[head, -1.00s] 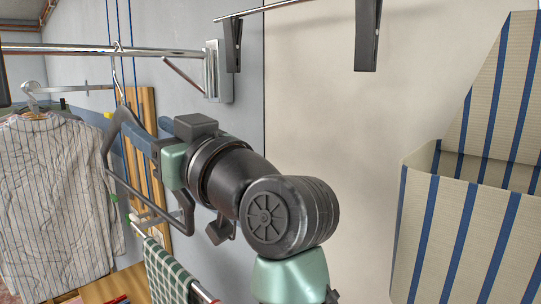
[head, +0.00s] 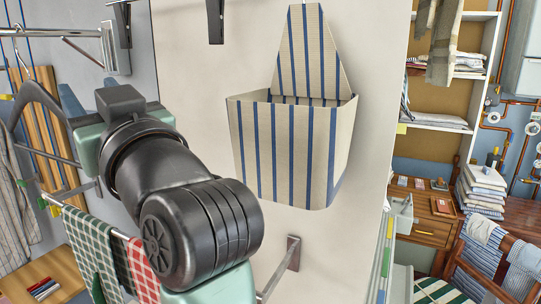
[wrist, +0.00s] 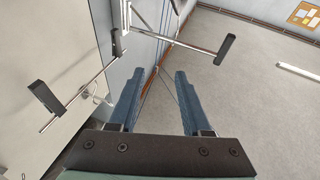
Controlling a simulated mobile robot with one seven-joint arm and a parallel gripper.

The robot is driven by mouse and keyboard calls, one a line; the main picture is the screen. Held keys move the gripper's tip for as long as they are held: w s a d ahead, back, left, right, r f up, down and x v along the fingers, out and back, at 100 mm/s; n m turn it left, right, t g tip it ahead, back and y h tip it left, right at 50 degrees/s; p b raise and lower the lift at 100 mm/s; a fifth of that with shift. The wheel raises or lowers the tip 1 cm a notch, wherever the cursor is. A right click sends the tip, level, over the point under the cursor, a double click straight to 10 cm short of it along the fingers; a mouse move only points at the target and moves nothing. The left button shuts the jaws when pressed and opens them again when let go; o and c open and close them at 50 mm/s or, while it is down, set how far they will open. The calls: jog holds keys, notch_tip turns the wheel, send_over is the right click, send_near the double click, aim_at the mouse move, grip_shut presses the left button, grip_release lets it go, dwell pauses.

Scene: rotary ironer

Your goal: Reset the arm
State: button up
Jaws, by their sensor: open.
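My gripper shows in the wrist view (wrist: 155,100), where its two blue fingers stand apart with nothing between them. Behind the fingers are a metal rail and the grey wall. In the head view my arm reaches from the bottom middle up to the left, with the gripper end at the left in front of the wall rail; the fingertips are hard to make out there.
A striped fabric bin (head: 290,145) hangs on the cream panel. Checked cloths (head: 90,245) hang on a rail below my arm. A wall rail (head: 60,32) is at upper left. Dark clips (head: 215,20) hang above. Shelves (head: 450,125) and folded laundry (head: 482,190) stand at right.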

jog(key=s+d+r+m+t+h, duration=0.2)
jog(key=s+d+m+t+h, duration=0.1)
jog(key=d, duration=0.4)
jog(key=s+d+r+m+t+h, duration=0.2)
jog(key=s+d+m+t+h, duration=0.1)
jog(key=d+t+h, duration=0.3)
jog(key=s+d+r+m+t+h, duration=0.2)
jog(key=s+d+m+t+h, duration=0.1)
jog(key=d+h, duration=0.4)
jog(key=shift+s+d+r+m+t, duration=0.2)
jog(key=shift+s+d+m+t, duration=0.15)
jog(key=shift+d+m+t, duration=0.55)
jog(key=shift+w, duration=0.1)
